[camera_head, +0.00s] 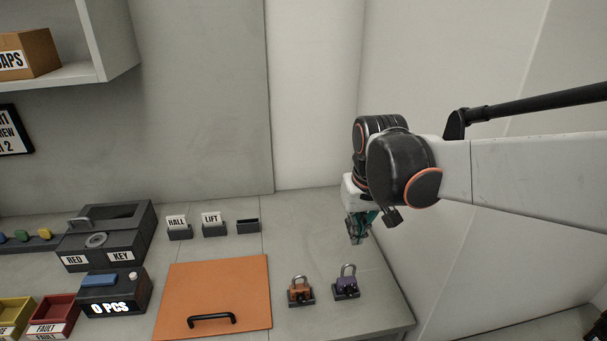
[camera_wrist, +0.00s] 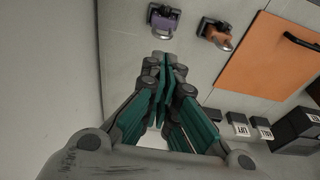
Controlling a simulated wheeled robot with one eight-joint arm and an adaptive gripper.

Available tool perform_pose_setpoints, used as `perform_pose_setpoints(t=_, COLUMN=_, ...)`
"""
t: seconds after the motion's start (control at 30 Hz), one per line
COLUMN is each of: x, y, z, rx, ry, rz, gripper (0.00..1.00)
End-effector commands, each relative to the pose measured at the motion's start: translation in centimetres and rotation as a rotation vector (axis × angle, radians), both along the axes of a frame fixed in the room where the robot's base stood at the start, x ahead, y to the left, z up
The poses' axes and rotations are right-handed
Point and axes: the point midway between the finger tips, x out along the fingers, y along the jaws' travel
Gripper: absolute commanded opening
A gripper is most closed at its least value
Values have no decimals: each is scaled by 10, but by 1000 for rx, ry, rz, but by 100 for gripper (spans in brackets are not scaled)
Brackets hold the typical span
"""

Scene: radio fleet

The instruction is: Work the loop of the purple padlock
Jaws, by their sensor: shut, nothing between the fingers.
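The purple padlock (camera_head: 346,287) stands on a small dark base near the right end of the counter. Its grey metal loop (camera_head: 348,270) points up. In the wrist view the purple padlock (camera_wrist: 162,20) is near the top edge, just beyond the fingertips, with its loop toward me. My gripper (camera_head: 357,238) is above the counter, behind the padlock in the head view, apart from it. In the wrist view the teal fingers of my gripper (camera_wrist: 164,62) are together with nothing between them. I cannot tell whether the loop is latched.
An orange padlock (camera_head: 301,291) stands just left of the purple one. An orange panel with a black handle (camera_head: 216,300) lies further left. Tag holders marked HALL (camera_head: 178,228) and LIFT (camera_head: 213,224) stand behind it. The wall (camera_head: 450,270) closes off the right side.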

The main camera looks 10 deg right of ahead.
Motion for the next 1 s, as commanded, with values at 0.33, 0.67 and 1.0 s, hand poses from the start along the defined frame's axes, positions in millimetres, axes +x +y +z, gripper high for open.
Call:
perform_pose_setpoints(t=0.33, x=14, y=0, z=-67, rx=0, ry=0, rz=0, gripper=0)
perform_pose_setpoints(t=0.67, x=18, y=0, z=-89, rx=0, ry=0, rz=0, gripper=0)
perform_pose_setpoints(t=1.0, x=18, y=0, z=-90, rx=0, ry=0, rz=0, gripper=0)
